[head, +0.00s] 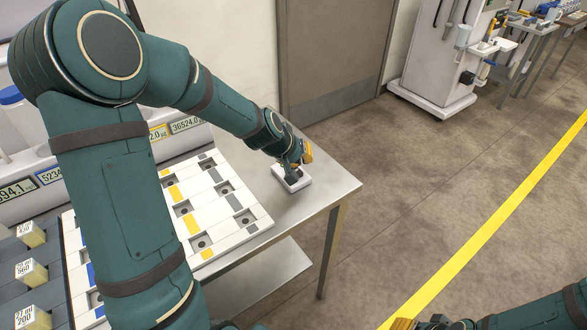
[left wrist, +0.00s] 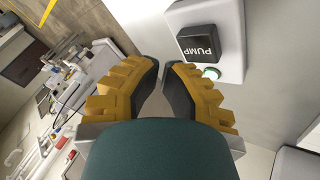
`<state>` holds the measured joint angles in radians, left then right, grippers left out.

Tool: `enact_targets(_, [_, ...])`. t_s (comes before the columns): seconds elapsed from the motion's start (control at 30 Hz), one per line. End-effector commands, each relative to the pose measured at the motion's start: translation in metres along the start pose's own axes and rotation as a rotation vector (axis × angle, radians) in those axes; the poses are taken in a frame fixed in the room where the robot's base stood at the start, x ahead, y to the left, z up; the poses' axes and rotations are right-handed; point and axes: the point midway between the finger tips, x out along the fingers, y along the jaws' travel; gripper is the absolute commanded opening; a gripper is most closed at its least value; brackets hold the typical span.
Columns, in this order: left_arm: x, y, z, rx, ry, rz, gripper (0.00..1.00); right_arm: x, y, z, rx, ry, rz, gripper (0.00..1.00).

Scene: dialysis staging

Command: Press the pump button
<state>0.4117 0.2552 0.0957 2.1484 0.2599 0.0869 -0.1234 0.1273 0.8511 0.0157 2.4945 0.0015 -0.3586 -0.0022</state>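In the head view the white box (head: 301,183) sits near the far end of the metal table. My left gripper (head: 293,175) is over this box and hides part of its top. Its orange fingers with dark pads (left wrist: 163,65) come together at the tips with nothing between them, beside the button in the picture. I cannot tell whether they touch it. My right gripper (head: 420,323) is partly cut off at the bottom edge.
A white board (head: 225,205) with dark wells and yellow and grey patches lies on the table (head: 325,186), left of the box. Small labelled blocks (head: 31,235) and digital displays (head: 17,189) are at the left. Open floor lies right of the table; a white machine (head: 445,60) stands behind.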

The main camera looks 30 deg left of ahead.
Motion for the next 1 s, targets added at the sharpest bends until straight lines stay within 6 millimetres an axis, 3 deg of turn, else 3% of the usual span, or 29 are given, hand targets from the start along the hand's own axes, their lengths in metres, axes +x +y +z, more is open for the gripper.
enact_targets(0.33, [-0.004, 0.002, -0.002, 0.000, 0.000, 0.000, 0.00, -0.003, -0.001, 0.000, 0.000, 0.000, 0.000, 0.47])
enact_targets(1.0, [-0.048, 0.026, -0.026, 0.000, 0.000, 0.000, 0.00, -0.046, -0.017, -0.005, 0.000, 0.000, 0.000, 0.47])
